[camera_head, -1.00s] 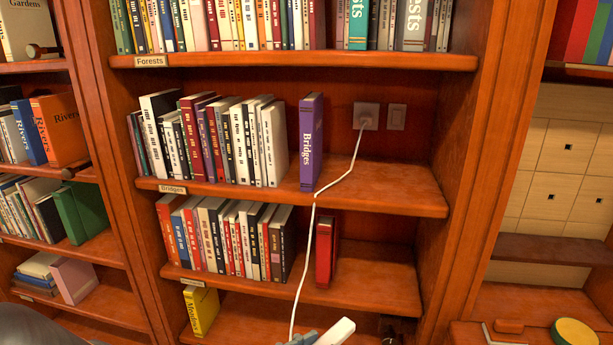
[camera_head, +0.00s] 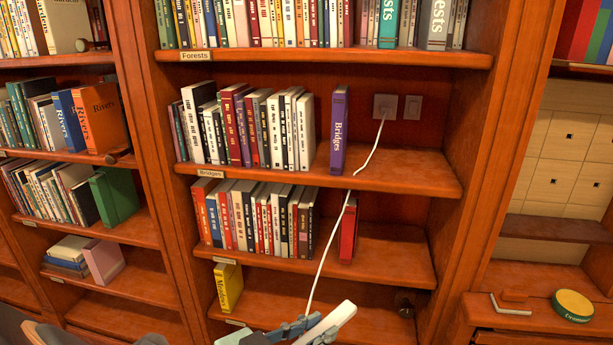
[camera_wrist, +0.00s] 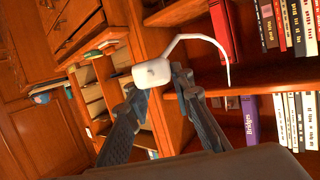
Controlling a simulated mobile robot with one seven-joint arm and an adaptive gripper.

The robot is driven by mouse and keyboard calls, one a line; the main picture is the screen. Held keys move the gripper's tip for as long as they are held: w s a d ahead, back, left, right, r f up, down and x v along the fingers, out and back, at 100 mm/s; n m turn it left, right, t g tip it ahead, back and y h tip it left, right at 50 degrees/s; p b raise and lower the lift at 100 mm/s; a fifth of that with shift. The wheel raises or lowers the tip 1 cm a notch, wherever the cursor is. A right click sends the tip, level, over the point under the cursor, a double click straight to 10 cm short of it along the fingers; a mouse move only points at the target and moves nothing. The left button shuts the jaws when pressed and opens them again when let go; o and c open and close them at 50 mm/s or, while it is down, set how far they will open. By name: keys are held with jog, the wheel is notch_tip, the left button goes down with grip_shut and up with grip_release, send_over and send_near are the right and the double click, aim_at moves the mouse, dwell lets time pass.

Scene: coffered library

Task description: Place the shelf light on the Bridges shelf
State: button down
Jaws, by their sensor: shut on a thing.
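The white shelf light (camera_head: 331,322) is a small bar at the bottom middle of the head view. My gripper (camera_head: 305,328) is shut on it, below the Bridges shelf (camera_head: 415,176). In the wrist view, the light (camera_wrist: 152,73) sits between the two fingers of my gripper (camera_wrist: 155,86). Its white cord (camera_head: 332,238) runs up across the shelf fronts to a wall socket (camera_head: 386,106) behind the Bridges shelf. That shelf bears a row of books, then a purple Bridges book (camera_head: 340,130). The shelf is bare to the right of it.
Above is the Forests shelf (camera_head: 330,57), full of books. The shelf below (camera_head: 395,253) holds a book row and a red book (camera_head: 347,230). A yellow book (camera_head: 228,287) stands lower down. A yellow-topped round tin (camera_head: 573,306) sits at right. Upright bookcase walls flank the bay.

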jog(key=w+d+r+m+g+h+p, duration=0.1)
jog(key=w+d+r+p, duration=0.9)
jog(key=p, duration=0.7)
jog(key=w+d, duration=0.2)
jog(key=w, duration=0.2)
jog(key=shift+w+p, duration=0.35)
jog(key=shift+w, duration=0.05)
jog(key=shift+s+d, duration=0.1)
jog(key=shift+d, duration=0.05)
jog(key=shift+s, duration=0.1)
jog(key=shift+w+r, duration=0.1)
jog(key=shift+w, duration=0.1)
